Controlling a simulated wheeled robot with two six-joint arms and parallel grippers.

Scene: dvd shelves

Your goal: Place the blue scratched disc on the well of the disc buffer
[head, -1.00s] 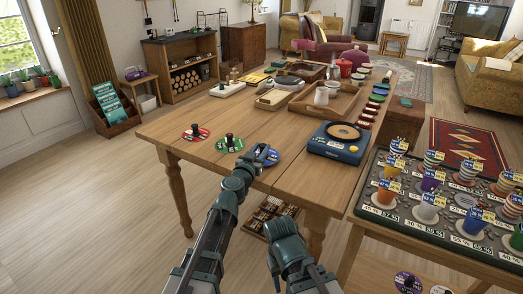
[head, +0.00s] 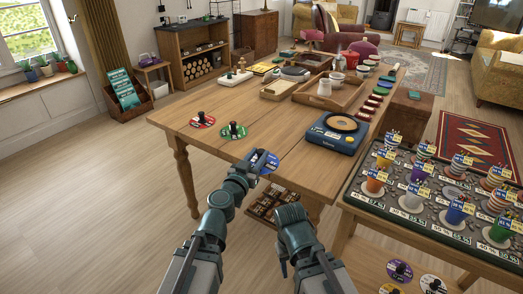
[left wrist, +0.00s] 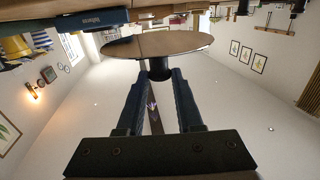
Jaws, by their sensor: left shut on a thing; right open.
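The blue disc (head: 268,163) is by the near edge of the wooden table, partly hidden by my left gripper (head: 256,158). In the left wrist view my left gripper (left wrist: 157,82) is shut on the dark knob of the disc (left wrist: 165,43), which looks nearly edge-on. The disc buffer (head: 333,146) is a blue box with a round orange-rimmed well on top, on the table right of the disc. A blue box edge also shows in the left wrist view (left wrist: 92,20). My right gripper (head: 284,268) is low, away from the table, mostly hidden by its arm, and appears empty.
A red disc (head: 202,120) and a green disc (head: 232,131) with black knobs lie on the table (head: 255,110) left of the buffer. A wooden tray (head: 330,97) with a pitcher stands behind it. A stall with several cups (head: 440,195) is at the right.

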